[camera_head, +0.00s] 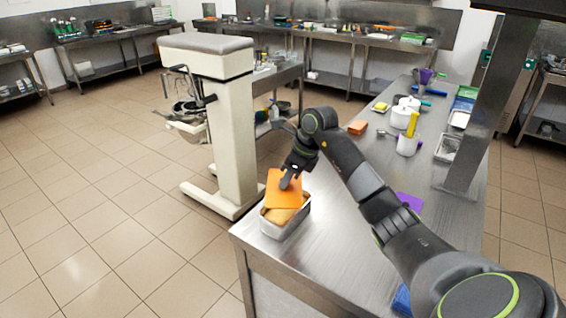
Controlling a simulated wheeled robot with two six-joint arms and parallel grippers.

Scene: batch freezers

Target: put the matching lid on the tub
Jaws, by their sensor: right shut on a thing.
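The tub (289,228) is a rectangular metal container near the left corner of the steel worktable, with tan contents showing inside. An orange lid (284,197) is over the tub, tilted, covering its far part and leaving the near part uncovered. My right gripper (286,183) is shut on the orange lid from above. Its fingertips are small in the picture. Whether the lid touches the tub's rim cannot be told. A purple flat piece (410,201), possibly another lid, lies on the table partly behind my right arm. My left gripper is not in view.
The steel worktable (330,255) is clear in front of the tub. Farther back stand a white container with a yellow item (407,143), white pots (401,117), an orange block (357,127) and a metal tray (447,148). A large white mixer (232,130) stands left of the table.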

